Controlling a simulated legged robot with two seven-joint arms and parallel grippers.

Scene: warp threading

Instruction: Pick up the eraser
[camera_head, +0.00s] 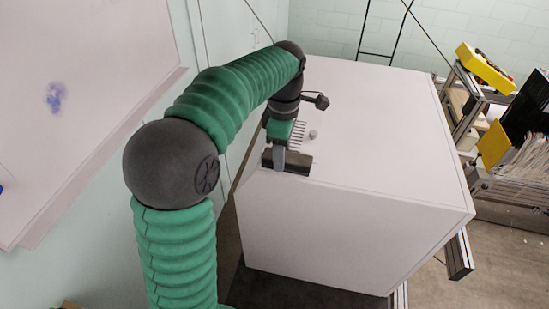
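A dark, block-shaped eraser (299,163) lies at the near left corner of the white box top. My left gripper (280,157) points down at it from above, and a grey finger overlaps the eraser's left part. I cannot tell whether the fingers are closed on it or only around it. The finger hides part of the eraser. My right gripper is not in view.
The large white box (385,125) has a mostly bare top. A small grey round item (312,134) lies near the gripper. A whiteboard (110,65) with a blue smudge (54,97) hangs at left. A rack with yellow parts (484,68) stands at right.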

